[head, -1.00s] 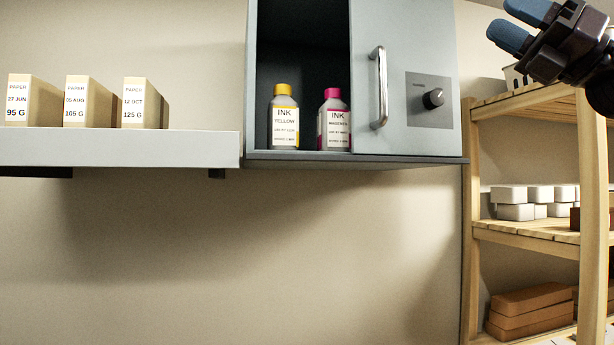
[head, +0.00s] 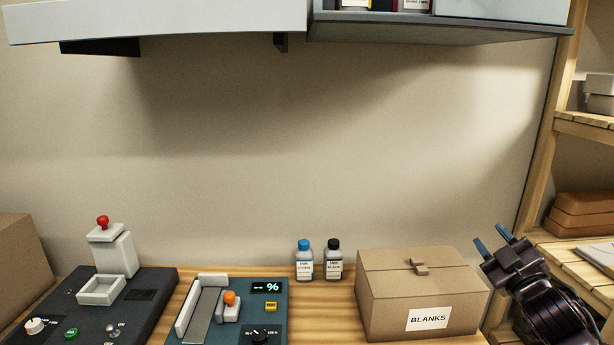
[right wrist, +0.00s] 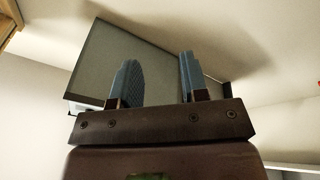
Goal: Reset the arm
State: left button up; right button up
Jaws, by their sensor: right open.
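My right gripper (head: 493,241) is at the lower right in the head view, to the right of the cardboard box and above the bench's right end. Its two blue fingers are apart with nothing between them, and they point up. In the right wrist view the open fingers (right wrist: 158,80) are in front of a grey panel (right wrist: 140,62), apparently the cabinet's underside, with a gap between the tips. My left gripper is not in either current view.
A box marked BLANKS (head: 420,290), a blue-capped bottle (head: 304,262) and a black-capped bottle (head: 334,262) stand on the bench. A dark press (head: 100,305) and a blue machine (head: 232,310) are left. A wooden shelf unit (head: 553,130) stands right; the wall cabinet (head: 440,28) hangs above.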

jog(key=s+a+f+m+g+h, duration=0.1)
jog(key=s+a+f+m+g, duration=0.15)
jog(key=f, duration=0.55)
jog(key=s+a+f+m+g, duration=0.1)
jog(key=s+f, duration=0.3)
jog(key=f, duration=0.4)
jog(key=s+a+f+m+g, duration=0.2)
jog(key=s+f, duration=0.8)
jog(key=s, duration=0.2)
jog(key=s+a+f+m+g+h, duration=0.1)
jog(key=s+a+f+m+g, duration=0.2)
jog(key=s+f, duration=0.8)
jog(key=shift+s+a, duration=0.15)
jog(key=shift+s, duration=0.2)
jog(key=shift+m+g, duration=0.25)
